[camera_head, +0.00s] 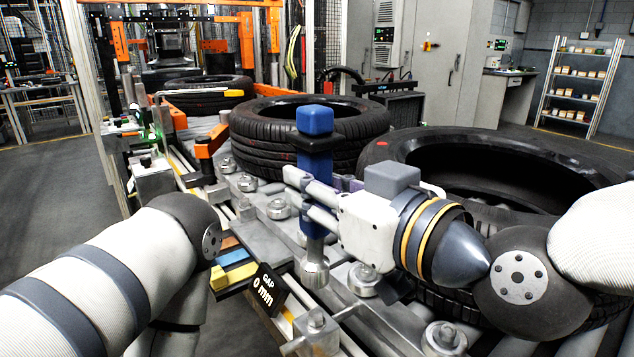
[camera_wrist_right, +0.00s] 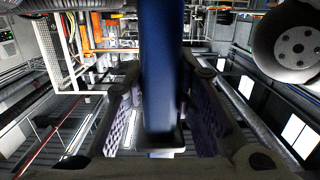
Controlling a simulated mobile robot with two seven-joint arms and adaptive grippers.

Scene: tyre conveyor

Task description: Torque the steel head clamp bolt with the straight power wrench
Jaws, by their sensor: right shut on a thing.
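The straight power wrench (camera_head: 317,165) stands upright near the middle of the head view, with a blue body, black collar and steel socket at its lower end. My right gripper (camera_head: 316,203) is shut around its shaft from the right. In the right wrist view the blue wrench (camera_wrist_right: 161,65) runs between the purple-padded fingers (camera_wrist_right: 160,120). Its socket is low over the conveyor frame; I cannot tell whether it touches anything. A steel block with a bolt head (camera_head: 316,319) stands in front, near the black "GAP 0 mm" sign (camera_head: 270,289). My left gripper is out of view.
Tyres lie behind the wrench (camera_head: 265,150) and at the right (camera_head: 400,150). Several round steel rollers (camera_head: 278,209) line the conveyor. An orange arm (camera_head: 208,144) stands at its left. Blue and yellow bars (camera_head: 236,274) lie by the sign. The floor at the left is clear.

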